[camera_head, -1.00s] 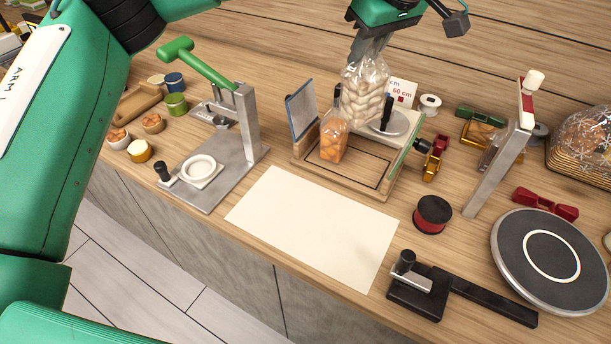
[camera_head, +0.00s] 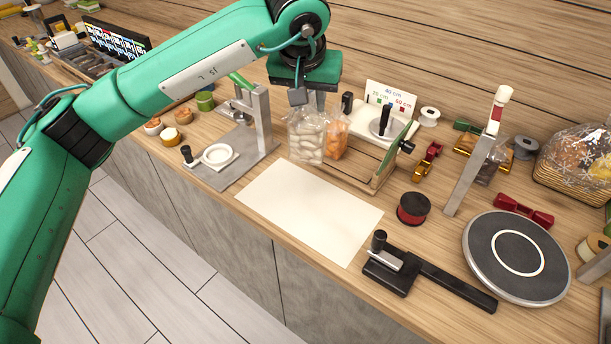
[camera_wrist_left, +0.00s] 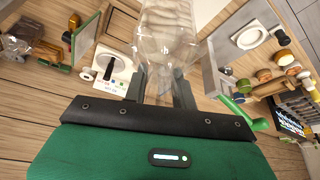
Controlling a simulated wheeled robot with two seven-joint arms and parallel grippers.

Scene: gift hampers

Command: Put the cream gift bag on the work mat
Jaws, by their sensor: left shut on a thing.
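The cream gift bag (camera_head: 306,138) is a clear bag with pale cream contents. It hangs upright from my left gripper (camera_head: 309,102), in front of the wooden tray's left end and just behind the work mat. My left gripper is shut on the bag's gathered top; the wrist view shows the clear film between the fingers (camera_wrist_left: 160,82) and the bag (camera_wrist_left: 168,28) beyond. The work mat (camera_head: 310,210) is a bare cream sheet near the counter's front edge. The head view does not clearly show the bag's height above the counter. My right gripper is not in view.
An orange-filled bag (camera_head: 336,136) stands in the wooden tray (camera_head: 362,181), right beside the cream bag. A metal press (camera_head: 228,165) stands left of the mat. A black sealer (camera_head: 400,275), a red spool (camera_head: 413,209) and a round turntable (camera_head: 515,285) are to the right.

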